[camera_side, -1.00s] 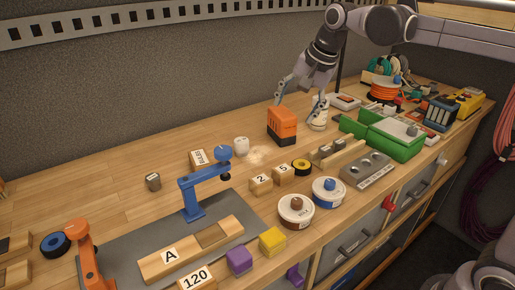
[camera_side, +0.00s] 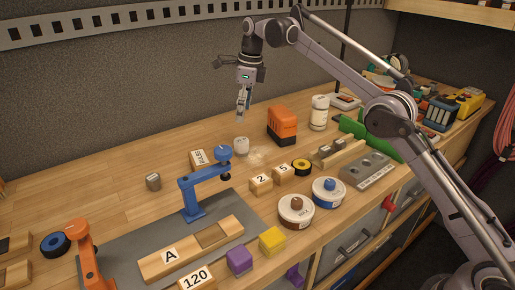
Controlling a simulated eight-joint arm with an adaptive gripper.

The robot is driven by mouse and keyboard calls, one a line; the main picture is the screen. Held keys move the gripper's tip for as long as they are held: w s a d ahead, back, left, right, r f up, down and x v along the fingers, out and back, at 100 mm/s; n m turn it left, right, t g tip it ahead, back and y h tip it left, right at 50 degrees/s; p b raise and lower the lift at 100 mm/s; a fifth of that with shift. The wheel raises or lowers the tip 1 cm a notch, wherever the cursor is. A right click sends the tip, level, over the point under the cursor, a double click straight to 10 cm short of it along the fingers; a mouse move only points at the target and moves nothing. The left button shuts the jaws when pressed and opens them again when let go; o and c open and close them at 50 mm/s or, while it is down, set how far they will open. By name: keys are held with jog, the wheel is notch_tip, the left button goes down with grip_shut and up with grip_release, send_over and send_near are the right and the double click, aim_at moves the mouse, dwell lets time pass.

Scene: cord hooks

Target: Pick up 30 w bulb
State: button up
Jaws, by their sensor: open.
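I cannot read a 30 W marking on anything in this view. A small white rounded object (camera_side: 241,146) stands on the bench behind the blue clamp and may be the bulb. A pale, translucent patch (camera_side: 257,156) lies just right of it; its nature is unclear. A small grey cylinder (camera_side: 153,181) with an unreadable label stands farther left. My gripper (camera_side: 240,113) points down above the white object, with a gap between them. It is open and holds nothing.
The blue clamp (camera_side: 192,203) rises in front of the white object. An orange-and-black block (camera_side: 282,126) and a white bottle (camera_side: 319,112) stand to the right. Small numbered wooden blocks (camera_side: 261,184) sit in front. The bench at the left back is clear.

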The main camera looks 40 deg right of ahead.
aim_at(242, 140)
jog(key=shift+w+a+f, duration=0.1)
jog(key=shift+f, duration=0.3)
jog(key=f, duration=0.5)
jog(key=shift+w+a, duration=0.2)
jog(key=shift+a, duration=0.05)
jog(key=shift+s+a+f, duration=0.1)
jog(key=shift+s+f, duration=0.05)
jog(key=shift+f, duration=1.2)
jog(key=shift+s+a+f, duration=0.1)
jog(key=shift+s+f, duration=0.05)
jog(key=shift+f, duration=1.2)
jog(key=c, duration=1.3)
